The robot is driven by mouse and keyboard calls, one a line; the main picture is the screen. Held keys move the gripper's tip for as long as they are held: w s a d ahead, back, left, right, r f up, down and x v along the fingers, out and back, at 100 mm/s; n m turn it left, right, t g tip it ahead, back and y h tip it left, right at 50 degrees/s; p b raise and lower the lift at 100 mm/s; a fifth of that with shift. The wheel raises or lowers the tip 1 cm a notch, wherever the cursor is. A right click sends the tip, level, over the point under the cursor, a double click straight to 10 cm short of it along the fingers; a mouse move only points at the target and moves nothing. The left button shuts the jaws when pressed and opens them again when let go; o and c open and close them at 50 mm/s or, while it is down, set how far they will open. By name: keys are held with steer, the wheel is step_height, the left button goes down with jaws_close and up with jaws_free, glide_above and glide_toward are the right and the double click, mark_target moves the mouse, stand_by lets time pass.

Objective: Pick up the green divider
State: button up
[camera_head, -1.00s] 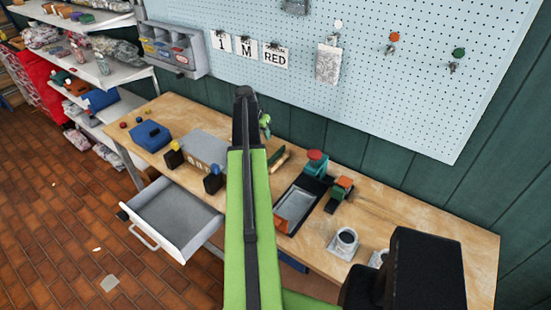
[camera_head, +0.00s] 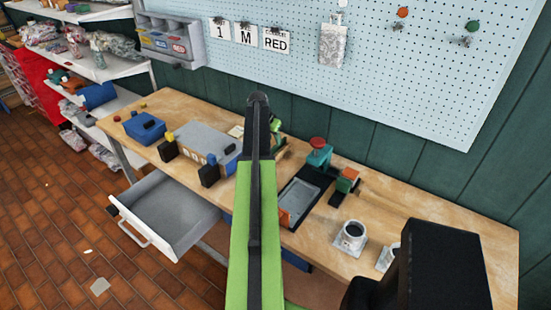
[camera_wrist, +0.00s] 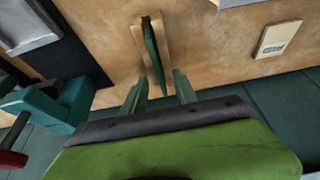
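The green divider (camera_wrist: 153,58) is a thin, dark green plate standing in a narrow wooden holder (camera_wrist: 138,34) in the wrist view. My gripper (camera_wrist: 160,90) is open, with its two green fingers spread just short of the divider, one to each side of its line. Nothing is between the fingers. In the head view my green arm covers the middle of the bench, and I cannot make out the divider there.
A teal stamp-like tool (camera_wrist: 62,105) and a dark tray (camera_head: 300,195) lie close to the left in the wrist view. A pale card (camera_wrist: 277,40) lies to the right. In the head view, a cup (camera_head: 352,234) stands at right and a drawer (camera_head: 165,212) is open.

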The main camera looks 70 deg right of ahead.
mark_target(277, 149)
steer(key=b+x, duration=0.5)
steer(key=shift+w+a+f, duration=0.1)
steer(key=shift+a+f, duration=0.05)
steer(key=shift+f, duration=0.1)
steer(key=shift+r, duration=0.15)
jaws_close()
